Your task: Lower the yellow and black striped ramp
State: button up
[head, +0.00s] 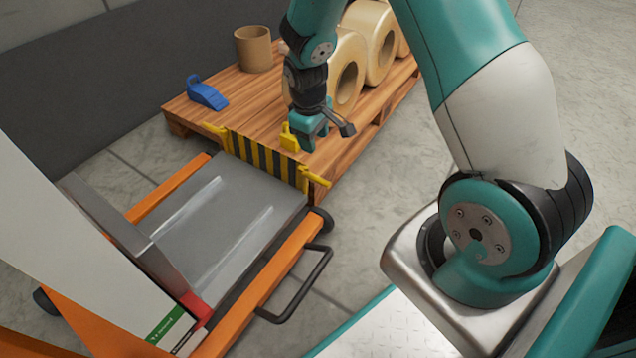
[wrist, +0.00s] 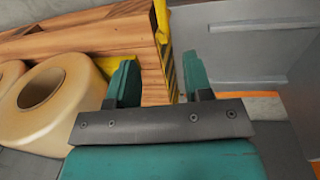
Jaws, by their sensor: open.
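The yellow and black striped ramp (head: 262,160) stands upright at the end of the grey cart deck (head: 200,220), beside the wooden pallet. It has yellow tabs at both ends and a yellow piece (head: 290,138) on its top edge. My gripper (head: 318,143) is open and empty, close to the right of that yellow piece. Whether they touch I cannot tell. In the wrist view the ramp shows as a narrow striped strip (wrist: 172,75) beyond and between the open fingers (wrist: 160,80); much of it is hidden there.
The wooden pallet (head: 230,92) carries large cream rolls (head: 348,80), a brown cardboard tube (head: 253,49) and a blue tape dispenser (head: 206,92). The cart has orange rails (head: 285,258) and a black handle loop (head: 300,290). Grey floor is clear right of the pallet.

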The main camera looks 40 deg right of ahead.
aim_at(318, 178)
jog(key=f+b, duration=0.2)
jog(key=f, duration=0.3)
jog(key=d+f+b, duration=0.1)
jog(key=f+b, duration=0.2)
jog(key=f, duration=0.2)
jog(key=f+b, duration=0.3)
jog(key=f, duration=0.2)
jog(key=shift+w+d+f, duration=0.1)
jog(key=shift+w+d, duration=0.2)
jog(key=shift+d, duration=0.05)
grip_shut()
